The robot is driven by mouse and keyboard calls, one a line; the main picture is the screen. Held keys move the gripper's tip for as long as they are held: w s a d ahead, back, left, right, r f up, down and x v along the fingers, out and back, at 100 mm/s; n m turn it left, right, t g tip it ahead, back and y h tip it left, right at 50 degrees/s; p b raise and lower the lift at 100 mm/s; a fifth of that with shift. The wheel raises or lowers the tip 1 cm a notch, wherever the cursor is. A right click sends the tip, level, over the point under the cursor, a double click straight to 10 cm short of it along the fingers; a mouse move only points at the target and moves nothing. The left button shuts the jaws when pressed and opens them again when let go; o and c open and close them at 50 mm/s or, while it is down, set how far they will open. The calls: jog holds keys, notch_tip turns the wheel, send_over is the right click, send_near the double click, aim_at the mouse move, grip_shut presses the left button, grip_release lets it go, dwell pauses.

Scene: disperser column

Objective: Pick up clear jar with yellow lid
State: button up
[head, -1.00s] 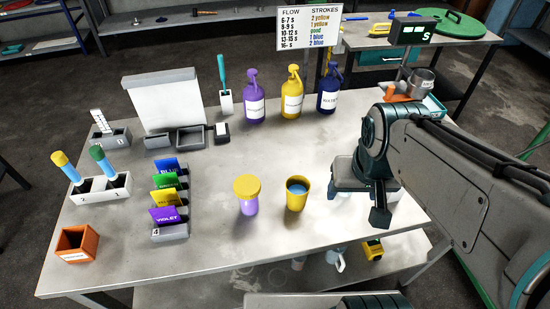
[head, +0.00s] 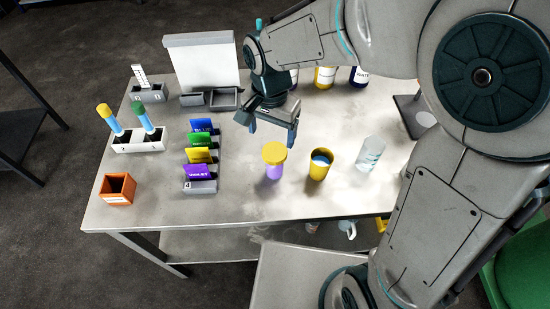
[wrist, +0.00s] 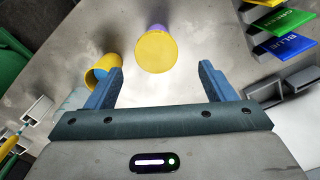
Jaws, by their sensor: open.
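A jar with a yellow lid (head: 274,154) stands upright on the table; the part below the lid looks clear with purple inside. In the wrist view its yellow lid (wrist: 156,51) shows ahead of the fingers, roughly centred between them. My gripper (head: 270,135) is open and empty, above the table on the far side of the jar and apart from it. In the wrist view both blue fingers of my gripper (wrist: 161,70) are spread with nothing between them.
A yellow cup with blue liquid (head: 320,164) stands just right of the jar, and a clear container (head: 370,153) farther right. A rack of coloured cards (head: 201,170) is to the left. Bottles (head: 325,77) stand at the back. Table in front of the jar is clear.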

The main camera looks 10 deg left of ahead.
aim_at(272, 152)
notch_tip(272, 152, down, 6)
jog(key=shift+d+f, duration=0.1)
jog(key=shift+w+d+f+p, duration=0.15)
jog(key=shift+f+p, duration=0.25)
jog(key=shift+f, duration=0.95)
jog(key=shift+w+d+f+p, duration=0.1)
jog(key=shift+f+p, duration=0.25)
jog(key=shift+f, duration=0.95)
jog(key=c, duration=1)
